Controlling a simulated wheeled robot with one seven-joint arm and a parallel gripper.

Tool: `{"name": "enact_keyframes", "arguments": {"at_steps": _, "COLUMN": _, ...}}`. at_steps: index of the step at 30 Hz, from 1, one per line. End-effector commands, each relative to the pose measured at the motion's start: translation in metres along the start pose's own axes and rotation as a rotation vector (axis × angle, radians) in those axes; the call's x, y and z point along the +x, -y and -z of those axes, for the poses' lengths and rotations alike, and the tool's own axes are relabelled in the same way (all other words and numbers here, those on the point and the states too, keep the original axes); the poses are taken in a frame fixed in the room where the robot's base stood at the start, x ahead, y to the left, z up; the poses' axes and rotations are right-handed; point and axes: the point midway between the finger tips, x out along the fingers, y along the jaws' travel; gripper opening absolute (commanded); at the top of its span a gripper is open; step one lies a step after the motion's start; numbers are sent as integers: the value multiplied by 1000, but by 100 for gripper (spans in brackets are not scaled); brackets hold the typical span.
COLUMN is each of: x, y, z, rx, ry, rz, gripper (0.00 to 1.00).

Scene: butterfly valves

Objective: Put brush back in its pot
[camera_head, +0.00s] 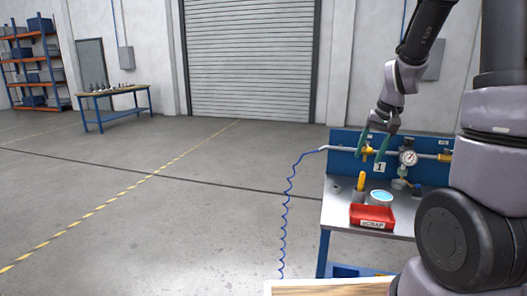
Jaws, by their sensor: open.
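A yellow upright handle (361,181), which looks like the brush, stands on the small workbench. Its lower end is at a small grey pot or holder (358,196); I cannot tell whether it is inside. A pale round tub with a light blue top (380,197) stands just to the right. My gripper (371,156) is above the bench, in front of the blue back panel, with its green fingers apart and pointing down. It appears empty and is above the yellow handle.
The bench (336,212) has a red bin (371,217) at its front and a blue panel (343,163) behind. The panel carries a pipe, yellow valves and a round gauge (408,158). A coiled blue hose (288,205) hangs left. Open floor lies left.

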Motion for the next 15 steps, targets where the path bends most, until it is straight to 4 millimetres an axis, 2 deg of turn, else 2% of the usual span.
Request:
{"name": "enact_keyframes", "arguments": {"at_steps": 1, "x": -25, "y": 9, "z": -6, "rx": 0, "ry": -33, "rz": 26, "gripper": 61}}
{"name": "enact_keyframes", "arguments": {"at_steps": 6, "x": -90, "y": 31, "z": -36, "rx": 2, "ry": -112, "rz": 85, "gripper": 61}}
{"name": "enact_keyframes", "arguments": {"at_steps": 12, "x": -153, "y": 45, "z": -83, "rx": 0, "ry": -209, "rz": 134, "gripper": 61}}
{"name": "enact_keyframes", "arguments": {"at_steps": 15, "x": -177, "y": 47, "z": -107, "rx": 0, "ry": -256, "rz": 150, "gripper": 61}}
